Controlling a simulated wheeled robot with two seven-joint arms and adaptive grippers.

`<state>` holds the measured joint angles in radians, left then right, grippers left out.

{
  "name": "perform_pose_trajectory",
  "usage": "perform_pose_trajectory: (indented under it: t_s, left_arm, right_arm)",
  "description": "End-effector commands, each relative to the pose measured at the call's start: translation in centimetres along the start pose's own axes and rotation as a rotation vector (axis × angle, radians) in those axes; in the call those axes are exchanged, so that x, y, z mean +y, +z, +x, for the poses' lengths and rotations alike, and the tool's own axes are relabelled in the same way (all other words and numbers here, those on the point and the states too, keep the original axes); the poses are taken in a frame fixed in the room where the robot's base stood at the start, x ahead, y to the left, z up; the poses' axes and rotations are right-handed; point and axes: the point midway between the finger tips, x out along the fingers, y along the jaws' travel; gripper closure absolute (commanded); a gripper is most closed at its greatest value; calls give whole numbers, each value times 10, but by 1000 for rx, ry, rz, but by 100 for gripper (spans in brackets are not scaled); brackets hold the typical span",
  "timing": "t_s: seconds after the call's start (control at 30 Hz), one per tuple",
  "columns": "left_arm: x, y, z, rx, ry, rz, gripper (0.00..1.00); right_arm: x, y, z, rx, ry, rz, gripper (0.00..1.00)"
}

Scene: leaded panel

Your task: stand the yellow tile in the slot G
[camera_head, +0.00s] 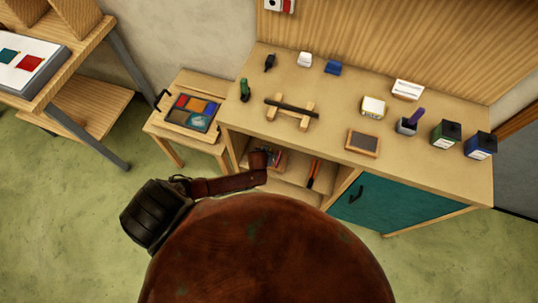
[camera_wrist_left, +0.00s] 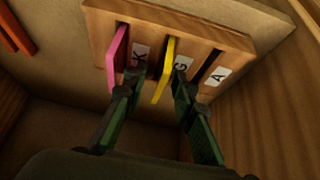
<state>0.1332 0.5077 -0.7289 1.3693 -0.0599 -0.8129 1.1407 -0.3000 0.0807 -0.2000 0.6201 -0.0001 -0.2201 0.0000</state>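In the left wrist view a wooden rack (camera_wrist_left: 97,24) has slots with labels K, G and A. The yellow tile (camera_wrist_left: 166,66) stands on edge in the slot beside the G label (camera_wrist_left: 182,66), its near end sticking out. My left gripper (camera_wrist_left: 156,82) is open, one finger on each side of the yellow tile. The right finger is close to the tile; I cannot tell whether it touches. The left finger is clearly apart from it. My right gripper is not in view.
A pink tile (camera_wrist_left: 117,58) stands in the slot by K, close to the left finger. The slot by A (camera_wrist_left: 208,66) looks empty. Wooden walls enclose the rack. In the head view, the cabinet top (camera_head: 333,98) carries small items, and a teal door (camera_head: 400,203) closes its right side.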

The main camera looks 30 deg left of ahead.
Motion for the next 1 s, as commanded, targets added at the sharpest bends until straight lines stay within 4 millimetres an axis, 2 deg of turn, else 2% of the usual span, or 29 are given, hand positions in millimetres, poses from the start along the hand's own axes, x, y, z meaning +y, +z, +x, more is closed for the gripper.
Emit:
perform_pose_trajectory:
  t_s: [0.23, 0.37, 0.8, 1.0]
  left_arm:
    - [0, 0, -3, -1, 0, 0, 75]
    - [0, 1, -15, -1, 1, 0, 75]
    - [0, 0, -95, 0, 2, -1, 75]
    - [0, 0, -115, -1, 0, 0, 75]
  right_arm:
    - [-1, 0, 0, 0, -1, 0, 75]
    - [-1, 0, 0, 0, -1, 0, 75]
    - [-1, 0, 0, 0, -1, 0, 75]
    - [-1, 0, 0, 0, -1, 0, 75]
